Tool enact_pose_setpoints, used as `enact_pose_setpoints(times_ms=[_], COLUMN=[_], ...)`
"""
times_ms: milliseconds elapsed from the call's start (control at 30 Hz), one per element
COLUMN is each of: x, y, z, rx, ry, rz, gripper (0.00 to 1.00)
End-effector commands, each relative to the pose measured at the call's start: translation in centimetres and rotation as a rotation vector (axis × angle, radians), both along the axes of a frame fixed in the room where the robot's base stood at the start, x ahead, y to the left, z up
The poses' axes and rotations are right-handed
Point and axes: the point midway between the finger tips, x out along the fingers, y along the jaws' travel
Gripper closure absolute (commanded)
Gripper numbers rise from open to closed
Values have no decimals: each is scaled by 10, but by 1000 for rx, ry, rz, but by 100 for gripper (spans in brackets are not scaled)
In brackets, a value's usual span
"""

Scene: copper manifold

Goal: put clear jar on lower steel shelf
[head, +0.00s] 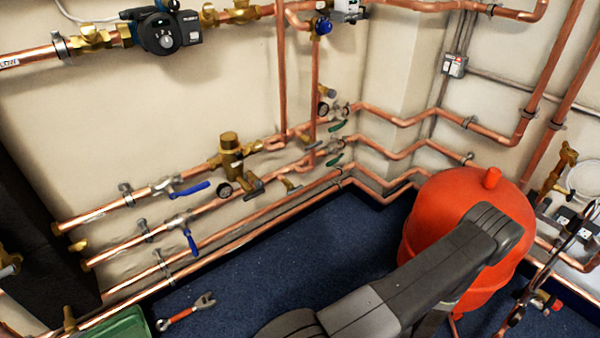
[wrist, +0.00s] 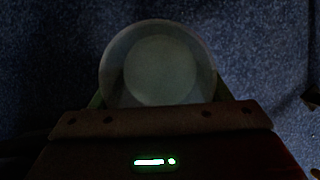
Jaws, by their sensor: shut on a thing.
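In the wrist view a round, clear, pale jar (wrist: 160,68) sits between the fingers of my gripper (wrist: 160,100). I see it end-on as a circle with a paler disc inside. The gripper is shut on it, with a green finger edge on each side, and the gripper body hides the jar's near part. Dark blue carpet lies behind the jar. In the head view my arm reaches in front of the red tank, and neither the gripper nor the jar shows there. No steel shelf shows in either view.
A red tank (head: 450,225) stands on the blue carpet (head: 290,245) at right. Copper pipes (head: 230,205) with valves run along the walls. A red-handled wrench (head: 187,312) lies on the floor near a green bin (head: 120,326).

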Motion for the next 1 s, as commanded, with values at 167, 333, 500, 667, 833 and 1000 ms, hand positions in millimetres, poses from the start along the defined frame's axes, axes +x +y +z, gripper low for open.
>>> enact_pose_setpoints(times_ms=[167,333,500,667,833,1000], x=[13,23,36,54,79,107], y=[0,1,3,7,15,29], z=[7,13,20,31,47,68], rx=[-2,-2,-4,-6,-5,-6], ry=[-3,-2,-3,-3,-3,-4], rz=[57,111,173,264,398,564], gripper=[68,68,68,68,68,68])
